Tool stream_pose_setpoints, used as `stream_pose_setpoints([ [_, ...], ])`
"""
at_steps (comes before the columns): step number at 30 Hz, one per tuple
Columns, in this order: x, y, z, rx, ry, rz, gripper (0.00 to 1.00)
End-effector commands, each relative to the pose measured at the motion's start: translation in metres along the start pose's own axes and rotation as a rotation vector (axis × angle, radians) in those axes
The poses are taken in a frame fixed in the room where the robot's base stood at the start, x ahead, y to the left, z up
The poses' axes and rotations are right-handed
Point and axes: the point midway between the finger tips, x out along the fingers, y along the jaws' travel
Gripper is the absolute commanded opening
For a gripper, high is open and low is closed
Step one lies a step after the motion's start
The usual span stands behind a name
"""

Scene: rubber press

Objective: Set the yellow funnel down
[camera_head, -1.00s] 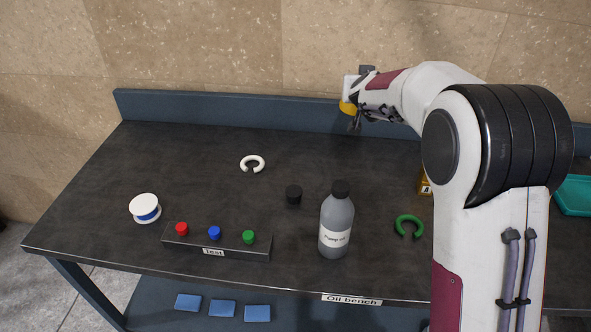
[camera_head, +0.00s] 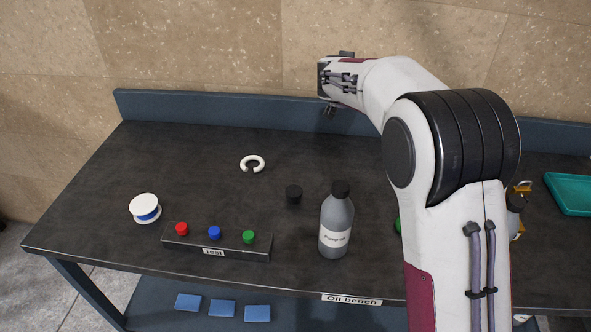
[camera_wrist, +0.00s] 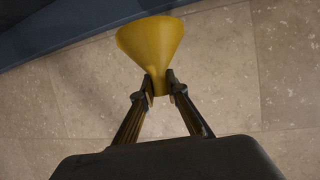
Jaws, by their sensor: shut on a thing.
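The yellow funnel (camera_wrist: 150,42) shows in the wrist view, its wide mouth toward the upper left and its narrow spout between my fingertips. My gripper (camera_wrist: 158,82) is shut on the spout. The wall fills most of the background there. In the head view my gripper (camera_head: 329,109) is above the back of the dark bench (camera_head: 210,150), near its raised back edge. The funnel cannot be made out in the head view; my wrist hides it.
A white ring (camera_head: 252,163), a black cap (camera_head: 294,195) and a grey bottle (camera_head: 337,225) stand on the bench. A button box (camera_head: 215,245) and a spool (camera_head: 145,208) are at the left. A teal tray (camera_head: 572,194) is at the right. The back left is clear.

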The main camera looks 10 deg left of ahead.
Motion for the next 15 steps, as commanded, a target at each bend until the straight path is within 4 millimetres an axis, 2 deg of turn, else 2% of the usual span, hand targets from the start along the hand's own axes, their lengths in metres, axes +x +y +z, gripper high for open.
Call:
stream_pose_setpoints([
  [7, -0.003, -0.022, 0.004, 0.045, -0.001, 0.112, 0.0],
  [15, -0.01, -0.046, 0.03, 0.096, -0.002, 0.237, 0.0],
])
